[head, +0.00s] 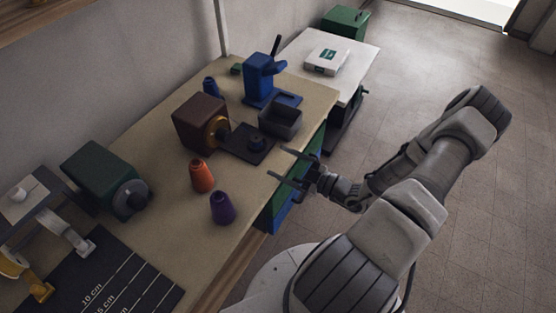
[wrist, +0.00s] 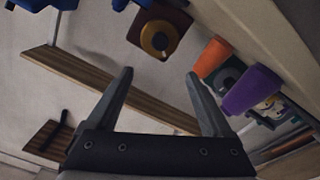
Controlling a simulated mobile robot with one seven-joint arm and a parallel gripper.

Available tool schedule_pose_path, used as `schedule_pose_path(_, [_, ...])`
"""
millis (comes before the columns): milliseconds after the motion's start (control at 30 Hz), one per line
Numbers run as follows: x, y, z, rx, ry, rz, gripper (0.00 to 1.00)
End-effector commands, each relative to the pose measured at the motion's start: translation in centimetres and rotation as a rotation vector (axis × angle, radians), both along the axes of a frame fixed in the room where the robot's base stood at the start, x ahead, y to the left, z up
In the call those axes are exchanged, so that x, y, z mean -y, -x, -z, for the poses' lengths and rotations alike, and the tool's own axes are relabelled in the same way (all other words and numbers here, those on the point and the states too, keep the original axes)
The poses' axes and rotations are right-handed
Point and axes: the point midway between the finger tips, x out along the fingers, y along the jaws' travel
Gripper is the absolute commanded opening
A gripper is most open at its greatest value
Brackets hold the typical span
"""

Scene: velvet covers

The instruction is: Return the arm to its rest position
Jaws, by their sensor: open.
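My gripper (head: 288,168) is open and empty near the front edge of the workbench (head: 158,157) in the head view. Its two fingers point left, toward the bench. In the wrist view the fingers of my gripper (wrist: 160,78) stand apart with nothing between them. My arm is bent and reaches from the base at the bottom, out over the floor on the right, and back toward the bench. The gripper appears apart from all objects.
An orange cone (head: 202,176) and a purple cone (head: 222,208) stand near the bench's front edge. Behind them are a brown machine (head: 200,121), a dark bin (head: 281,119) and a blue press (head: 258,80). A white table (head: 354,55) stands beyond. The floor (head: 500,200) at right is clear.

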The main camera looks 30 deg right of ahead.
Motion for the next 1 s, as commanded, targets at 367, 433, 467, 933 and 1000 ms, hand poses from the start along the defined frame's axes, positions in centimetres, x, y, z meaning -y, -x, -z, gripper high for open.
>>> schedule_pose_path(367, [0.0, 0.0, 0.0, 0.001, 0.001, 0.0, 0.84])
schedule_pose_path(433, [-0.1, 0.0, -0.1, 0.005, 0.013, -0.008, 0.84])
schedule_pose_path(467, [-0.2, 0.0, -0.2, 0.01, 0.026, -0.018, 0.84])
schedule_pose_path(933, [-5.0, 2.1, -5.9, 0.483, 0.817, -0.62, 0.84])
schedule_pose_path(1000, [-5.7, 2.7, -6.9, 0.599, 0.943, -0.736, 0.84])
